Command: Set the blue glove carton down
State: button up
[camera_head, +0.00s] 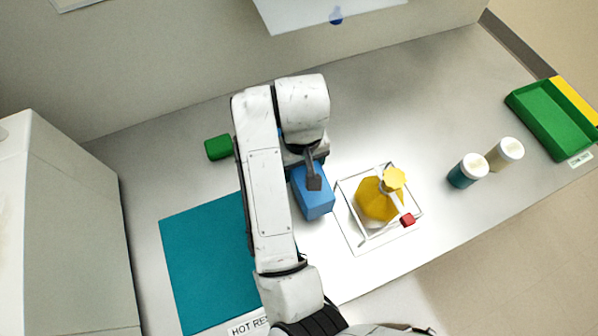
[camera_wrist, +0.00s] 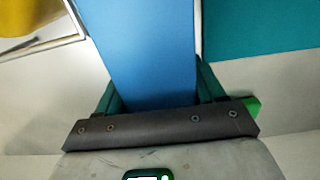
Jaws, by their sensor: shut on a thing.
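The blue glove carton (camera_head: 313,197) is in the middle of the head view, between the teal mat and a wire-framed stand. My gripper (camera_head: 314,172) is shut on it from above. In the wrist view the carton (camera_wrist: 152,50) fills the space between the two fingers of my gripper (camera_wrist: 155,90). I cannot tell whether the carton's underside touches the bench. My arm hides part of the carton's left side.
A teal mat (camera_head: 195,265) lies left, partly behind my arm. A wire-framed stand (camera_head: 345,212) with a yellow vessel (camera_head: 377,203) is close right. A green block (camera_head: 218,147) is behind. Two white-lidded jars (camera_head: 467,171) and a green tray (camera_head: 552,128) stand farther right.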

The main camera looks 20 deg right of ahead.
jog(key=shift+s+f, duration=0.1)
jog(key=shift+f, duration=1.9)
jog(key=shift+f, duration=0.1)
jog(key=o, duration=1.4)
